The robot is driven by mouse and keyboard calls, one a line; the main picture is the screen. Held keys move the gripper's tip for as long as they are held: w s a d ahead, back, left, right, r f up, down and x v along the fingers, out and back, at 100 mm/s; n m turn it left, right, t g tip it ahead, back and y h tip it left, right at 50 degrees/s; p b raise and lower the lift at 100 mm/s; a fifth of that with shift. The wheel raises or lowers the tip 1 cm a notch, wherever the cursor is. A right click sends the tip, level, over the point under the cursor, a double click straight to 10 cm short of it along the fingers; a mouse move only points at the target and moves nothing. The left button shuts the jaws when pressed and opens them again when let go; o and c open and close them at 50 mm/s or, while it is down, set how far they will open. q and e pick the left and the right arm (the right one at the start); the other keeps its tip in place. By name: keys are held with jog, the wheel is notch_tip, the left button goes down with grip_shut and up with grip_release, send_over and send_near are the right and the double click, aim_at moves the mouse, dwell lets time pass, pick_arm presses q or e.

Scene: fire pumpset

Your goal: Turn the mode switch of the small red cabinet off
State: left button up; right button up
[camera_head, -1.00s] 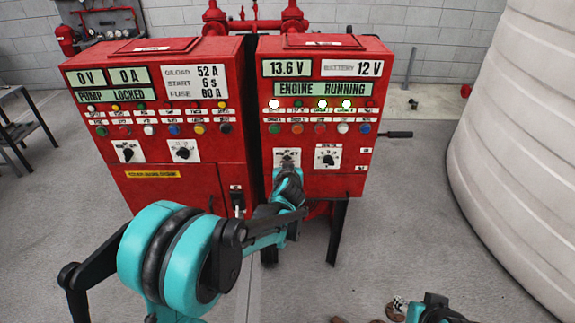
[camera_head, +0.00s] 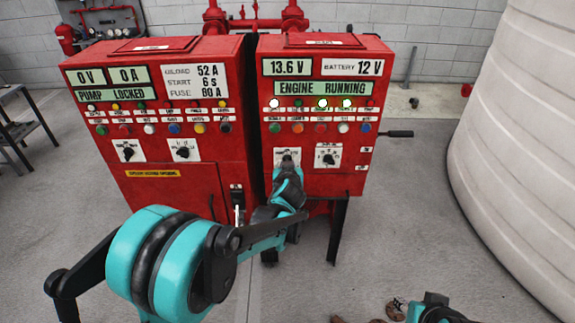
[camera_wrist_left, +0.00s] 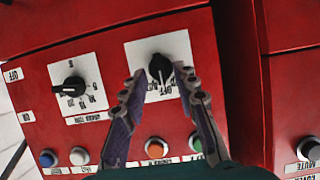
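The small red cabinet (camera_head: 270,90) is the right one of two, with an "ENGINE RUNNING" display. Its mode switch is a black knob (camera_wrist_left: 160,67) on a white plate (camera_wrist_left: 187,45), upside down in the left wrist view. In the head view its plate (camera_head: 280,153) is partly hidden behind my left gripper (camera_head: 287,170). In the left wrist view my left gripper (camera_wrist_left: 160,76) is open, with a fingertip on each side of the knob; gaps show, and contact is not clear. My right arm's end (camera_head: 435,309) shows only partly at the bottom edge.
A second black knob (camera_head: 328,159) sits right of the mode switch, under a row of colored buttons (camera_head: 320,127). The larger red cabinet (camera_head: 185,125) stands close on the left. A big pale tank (camera_head: 520,150) stands at the right. Open floor lies between.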

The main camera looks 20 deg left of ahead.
pick_arm(q)
jog(key=v, duration=1)
jog(key=shift+s, duration=0.35)
jog(key=s+f+m+g+h, duration=0.1)
jog(key=s+f+g, duration=0.2)
jog(key=s, duration=1)
jog(key=s+f+m+g+h, duration=0.2)
jog(key=s+f, duration=0.1)
jog(key=s, duration=1)
jog(key=shift+f+g+h, duration=0.3)
jog(key=shift+f+g, duration=0.1)
